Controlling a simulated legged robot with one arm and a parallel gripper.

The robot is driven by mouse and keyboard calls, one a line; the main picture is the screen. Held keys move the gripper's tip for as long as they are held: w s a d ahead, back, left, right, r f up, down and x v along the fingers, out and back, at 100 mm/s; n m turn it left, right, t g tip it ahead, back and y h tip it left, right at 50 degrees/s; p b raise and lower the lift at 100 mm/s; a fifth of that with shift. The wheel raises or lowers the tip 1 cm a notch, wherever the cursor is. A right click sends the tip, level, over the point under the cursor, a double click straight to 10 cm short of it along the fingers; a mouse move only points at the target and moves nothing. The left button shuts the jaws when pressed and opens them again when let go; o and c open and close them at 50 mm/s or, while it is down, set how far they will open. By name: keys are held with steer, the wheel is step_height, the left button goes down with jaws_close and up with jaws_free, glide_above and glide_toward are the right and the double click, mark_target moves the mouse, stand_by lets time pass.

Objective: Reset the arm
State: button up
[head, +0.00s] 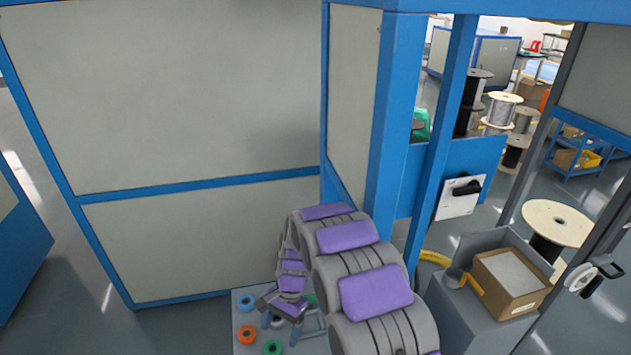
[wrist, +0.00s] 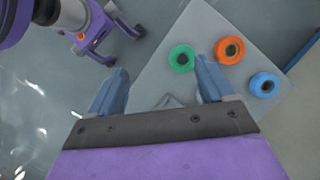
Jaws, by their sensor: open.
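My arm reaches down and forward in the head view. My gripper (head: 282,328) is over a light grey platform at the foot of the panelled wall. In the wrist view my gripper (wrist: 162,72) has its two blue-grey fingers spread apart, with nothing between them. An orange ring-shaped spool (head: 246,334), a green one (head: 272,347) and a blue one (head: 245,302) lie on the platform (head: 243,318). The wrist view shows a green spool (wrist: 182,58), an orange spool (wrist: 229,50) and a blue-rimmed spool (wrist: 264,84) beyond the fingers. My arm hides part of the platform.
A blue-framed wall with pale panels (head: 200,240) stands ahead, with a blue post (head: 397,110) at its right. At right are an open cardboard box (head: 510,283) on a grey cabinet and a large cable reel (head: 556,223).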

steer(key=s+d+r+n+t+h, duration=0.1)
steer(key=s+d+r+n, duration=0.1)
steer(key=s+d+r, duration=0.5)
steer(key=s+d+r+n, duration=0.1)
steer(key=s+d+r, duration=0.2)
steer(key=d+r, duration=0.5)
steer(key=s+d+r+n, duration=0.1)
steer(key=s+d+r, duration=0.2)
steer(key=s, duration=0.7)
steer(key=s+d+r+n+t+h, duration=0.1)
steer(key=s+d+r, duration=0.3)
steer(key=s, duration=0.6)
steer(key=shift+s+d+r+n, duration=0.2)
steer(key=shift+d+n, duration=0.25)
steer(key=shift+n, duration=0.15)
